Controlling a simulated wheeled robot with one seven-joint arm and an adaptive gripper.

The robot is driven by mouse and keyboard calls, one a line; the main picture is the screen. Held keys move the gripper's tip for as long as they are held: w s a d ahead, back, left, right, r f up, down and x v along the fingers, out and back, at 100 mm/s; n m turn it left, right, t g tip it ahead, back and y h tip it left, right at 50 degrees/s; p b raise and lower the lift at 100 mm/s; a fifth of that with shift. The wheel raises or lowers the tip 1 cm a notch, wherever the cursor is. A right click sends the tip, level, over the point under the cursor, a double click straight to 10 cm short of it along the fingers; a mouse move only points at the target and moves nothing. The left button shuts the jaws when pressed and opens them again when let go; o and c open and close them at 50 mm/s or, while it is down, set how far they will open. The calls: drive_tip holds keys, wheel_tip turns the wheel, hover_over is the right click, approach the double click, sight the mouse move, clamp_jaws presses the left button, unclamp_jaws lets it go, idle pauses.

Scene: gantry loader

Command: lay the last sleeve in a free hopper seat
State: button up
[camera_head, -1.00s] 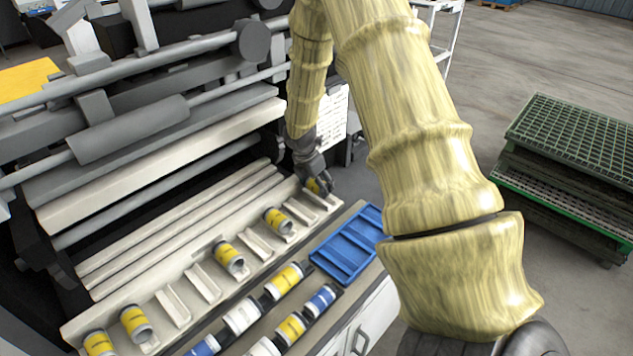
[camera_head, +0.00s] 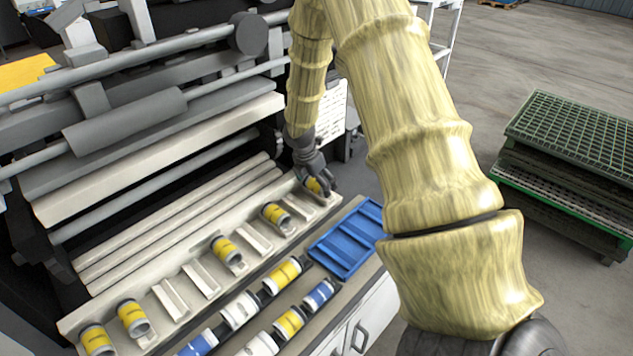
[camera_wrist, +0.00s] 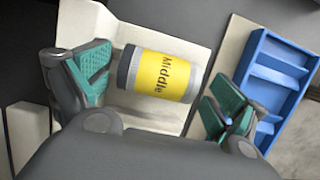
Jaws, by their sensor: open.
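A yellow sleeve with grey ends, marked "Middle" (camera_wrist: 160,75), lies in the cream hopper (camera_head: 158,282) at its far right end. The same sleeve (camera_head: 314,186) is partly hidden by my gripper (camera_head: 318,182) in the head view. In the wrist view my gripper (camera_wrist: 155,92) is open, its green-padded fingers standing apart on either side of the sleeve, with gaps visible. Other yellow sleeves lie in the hopper: two at the near left (camera_head: 133,318), one midway (camera_head: 226,250) and one farther right (camera_head: 276,216). Several empty seats (camera_head: 200,280) show between them.
A bench in front of the hopper carries yellow (camera_head: 284,274), white (camera_head: 240,311) and blue (camera_head: 320,294) sleeves in two rows. A blue divided tray (camera_head: 347,240) lies to their right, empty. Machine rollers (camera_head: 125,120) overhang the hopper. Green grating stacks (camera_head: 575,135) stand at right.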

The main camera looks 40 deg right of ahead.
drive_tip(key=shift+w+r, duration=0.1)
drive_tip(key=shift+r, duration=0.05)
drive_tip(key=d+p+v, duration=0.1)
drive_tip(key=p+v, duration=0.5)
drive_tip(key=v, duration=1.1)
drive_tip(key=shift+d+r+p, duration=0.25)
drive_tip(key=shift+r+p, duration=0.05)
drive_tip(key=shift+r, duration=0.2)
drive_tip(key=shift+f, duration=0.1)
idle(0.5)
